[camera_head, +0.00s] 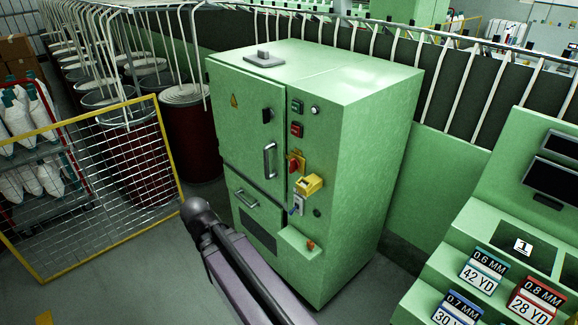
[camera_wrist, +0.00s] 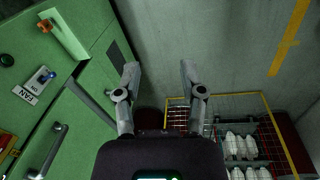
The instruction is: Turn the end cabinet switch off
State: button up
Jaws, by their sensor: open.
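The green end cabinet (camera_head: 350,150) stands in the middle of the head view. Its front has a red switch handle on a yellow plate (camera_head: 293,166), with a yellow box-like part (camera_head: 309,185) beside it. Below is a small switch with a blue tip (camera_head: 297,206); in the wrist view this blue-tipped switch (camera_wrist: 47,76) sits by a tag reading FAN. The red and yellow part (camera_wrist: 7,146) is cut by the wrist view's left edge. My gripper (camera_wrist: 159,72) is open and empty, off to one side of these controls, touching nothing visible.
Cabinet door handles (camera_head: 270,160) stick out, and an orange knob (camera_head: 310,245) sits on a low ledge. A yellow-framed mesh fence (camera_head: 110,165) stands left, with bobbins behind it. A green console (camera_head: 480,215) stands right.

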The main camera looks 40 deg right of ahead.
jog(key=w+d+f+m+h+b, duration=0.2)
jog(key=w+d+m+h+b, duration=0.25)
jog(key=d, duration=0.55)
jog(key=m+t+h+b, duration=0.1)
jog(key=m+h+b, duration=0.7)
jog(key=m+h, duration=0.4)
send_near(290, 164)
jog(key=a, duration=0.3)
jog(key=shift+a+n, duration=0.1)
jog(key=shift+n, duration=0.15)
jog(key=d, duration=0.9)
jog(key=w+d, duration=0.1)
jog(key=d, duration=0.3)
jog(key=shift+d, duration=0.4)
grip_shut()
jog(key=shift+a, duration=0.1)
